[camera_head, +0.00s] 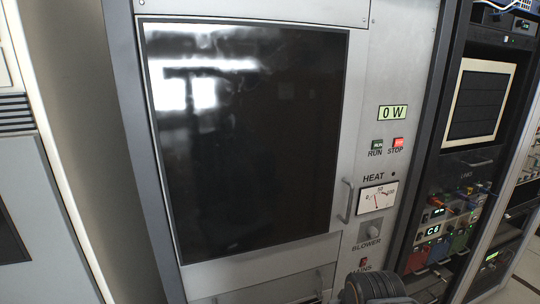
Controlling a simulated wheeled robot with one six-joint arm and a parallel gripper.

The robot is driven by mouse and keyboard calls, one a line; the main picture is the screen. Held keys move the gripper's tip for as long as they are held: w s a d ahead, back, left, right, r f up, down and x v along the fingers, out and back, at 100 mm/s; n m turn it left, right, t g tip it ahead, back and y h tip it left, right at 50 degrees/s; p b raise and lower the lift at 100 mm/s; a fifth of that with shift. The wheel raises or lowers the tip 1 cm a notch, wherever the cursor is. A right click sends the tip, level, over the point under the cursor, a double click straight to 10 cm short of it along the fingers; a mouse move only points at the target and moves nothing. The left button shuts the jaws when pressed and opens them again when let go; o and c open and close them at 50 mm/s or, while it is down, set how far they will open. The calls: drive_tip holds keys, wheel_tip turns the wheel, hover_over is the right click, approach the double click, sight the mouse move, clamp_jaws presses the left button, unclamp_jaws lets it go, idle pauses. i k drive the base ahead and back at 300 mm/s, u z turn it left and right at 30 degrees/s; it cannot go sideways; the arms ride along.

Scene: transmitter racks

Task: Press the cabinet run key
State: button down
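The cabinet (408,60) is light grey with a large dark glass door. Its RUN key (377,144) is a small dark green square on the right-hand panel, with the word RUN below it. The red STOP key (398,142) sits just right of it and looks lit. Above both keys, a small display (392,112) reads 0 W. Nothing covers the RUN key. A dark, rounded, ribbed part at the bottom edge looks like part of my arm, well below the keys. My gripper's fingers do not show.
Below the keys are a HEAT meter (377,199), a door handle (346,201), a BLOWER knob (374,228) and a red MAINS switch (363,262). A rack with coloured modules (433,231) and cables stands to the right. The space before the keys looks clear.

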sight(377, 144)
drive_tip(key=z, duration=0.05)
drive_tip(key=k, duration=0.5)
drive_tip(key=u, duration=1.5)
drive_tip(key=i, duration=0.95)
drive_tip(key=z, duration=1.85)
